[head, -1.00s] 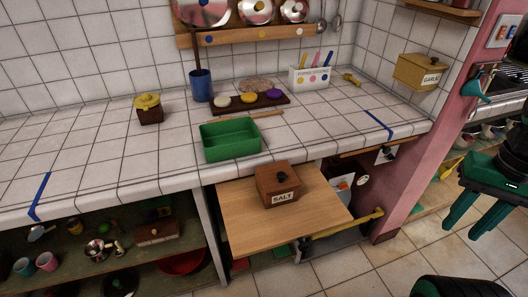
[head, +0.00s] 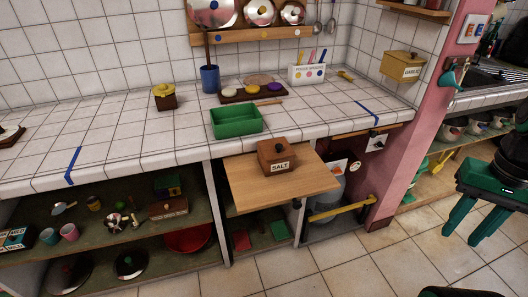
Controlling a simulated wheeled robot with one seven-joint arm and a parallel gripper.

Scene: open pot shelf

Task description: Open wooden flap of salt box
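The salt box (head: 277,158) is a small brown wooden box with a white label reading SALT on its front. It sits on a pale wooden pull-out board (head: 250,196) below the counter edge. Its wooden flap (head: 278,149) on top, with a dark round knob, lies closed. My gripper (head: 484,216) is at the right side of the head view, with its two green fingers pointing down and spread apart. Nothing shows between the fingers. It is over the tiled floor, well to the right of the salt box and apart from it.
A green tray (head: 236,121) stands on the white-tiled counter behind the board. A pink wall end (head: 415,140) rises between the board and my gripper. A yellow bar (head: 342,209) sticks out below the counter. The tiled floor (head: 340,262) in front is clear.

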